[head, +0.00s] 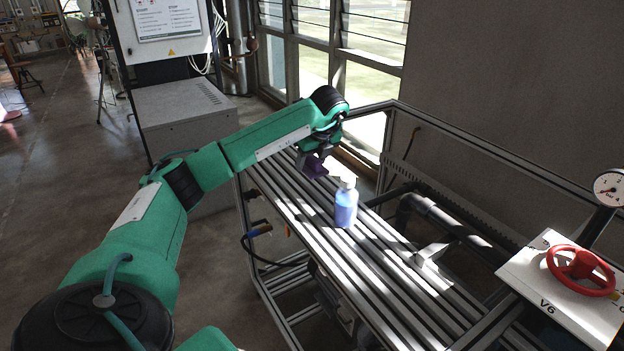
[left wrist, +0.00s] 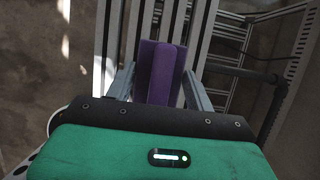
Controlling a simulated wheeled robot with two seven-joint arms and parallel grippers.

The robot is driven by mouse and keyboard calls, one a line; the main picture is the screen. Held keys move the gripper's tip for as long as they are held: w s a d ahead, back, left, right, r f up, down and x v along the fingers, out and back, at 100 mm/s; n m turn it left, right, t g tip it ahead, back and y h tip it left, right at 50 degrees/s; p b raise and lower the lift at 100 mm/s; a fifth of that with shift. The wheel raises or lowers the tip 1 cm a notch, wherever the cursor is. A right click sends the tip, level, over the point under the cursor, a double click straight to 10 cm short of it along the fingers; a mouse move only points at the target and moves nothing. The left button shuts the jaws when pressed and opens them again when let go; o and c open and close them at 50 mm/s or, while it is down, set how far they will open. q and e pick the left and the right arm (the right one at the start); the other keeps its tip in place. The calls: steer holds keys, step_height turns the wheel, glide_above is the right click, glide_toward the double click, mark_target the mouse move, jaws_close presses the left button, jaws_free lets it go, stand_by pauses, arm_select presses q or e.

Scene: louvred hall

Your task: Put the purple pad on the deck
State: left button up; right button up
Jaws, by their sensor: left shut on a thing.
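The purple pad (head: 315,166) is held by my left gripper (head: 322,158) at the far end of the slatted metal deck (head: 380,256). In the left wrist view the pad (left wrist: 162,72) sits between the two grey fingers of my left gripper (left wrist: 160,85), with slats of the deck (left wrist: 200,45) behind it. The fingers are shut on it. I cannot tell whether the pad touches the slats. My right gripper is not in view.
A blue bottle (head: 346,204) with a white top stands on the deck, nearer than the pad. A red handwheel (head: 582,270) on a white panel and a gauge (head: 609,188) are at the right. Frame rails and dark pipes (head: 450,222) run along the deck's right side.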

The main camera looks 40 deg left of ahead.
mark_target(312, 170)
arm_select(q)
step_height(312, 170, down, 2)
steer(key=shift+f, duration=0.65)
step_height(312, 170, down, 3)
steer(key=shift+f+p, duration=0.15)
steer(key=shift+p, duration=0.2)
steer(key=o, duration=1)
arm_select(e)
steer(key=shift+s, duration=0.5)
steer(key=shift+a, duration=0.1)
